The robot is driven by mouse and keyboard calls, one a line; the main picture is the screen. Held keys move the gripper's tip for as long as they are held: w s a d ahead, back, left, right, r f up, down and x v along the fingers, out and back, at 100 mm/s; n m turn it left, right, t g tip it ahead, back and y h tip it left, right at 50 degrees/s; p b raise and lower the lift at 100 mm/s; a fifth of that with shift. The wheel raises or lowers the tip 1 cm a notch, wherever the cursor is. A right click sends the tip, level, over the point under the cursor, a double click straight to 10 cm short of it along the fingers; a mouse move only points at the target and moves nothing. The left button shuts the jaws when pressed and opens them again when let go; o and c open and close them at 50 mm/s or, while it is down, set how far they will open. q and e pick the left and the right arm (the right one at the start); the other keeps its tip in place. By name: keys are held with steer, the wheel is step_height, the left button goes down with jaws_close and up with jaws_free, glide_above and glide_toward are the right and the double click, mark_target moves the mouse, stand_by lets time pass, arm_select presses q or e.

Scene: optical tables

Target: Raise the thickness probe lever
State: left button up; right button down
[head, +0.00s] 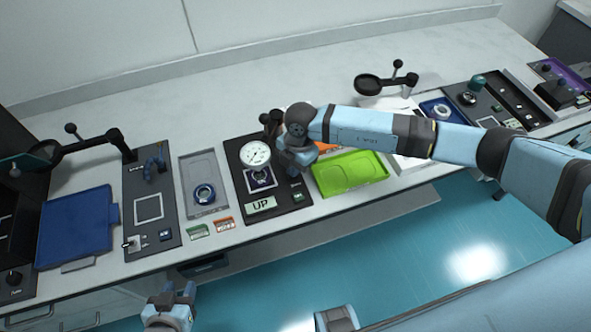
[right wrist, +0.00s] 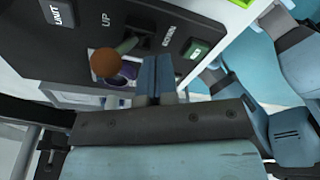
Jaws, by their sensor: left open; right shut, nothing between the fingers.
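In the head view my right gripper (head: 298,166) hides the lever. My left gripper (head: 172,292) is open and empty, in front of the bench, away from the panel.
A green tray (head: 348,174) lies right of the panel. A grey tray (head: 199,171) with a ring, a black panel with a white square, and a blue tray (head: 75,226) lie left. Magnifiers on arms stand at both sides. The floor in front is clear.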

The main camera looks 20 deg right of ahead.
steer(key=shift+r, duration=0.1)
stand_by(0.3)
step_height(320, 180, up, 7)
steer(key=s+p, duration=0.1)
steer(key=p, duration=0.5)
steer(key=shift+s, duration=0.15)
stand_by(0.4)
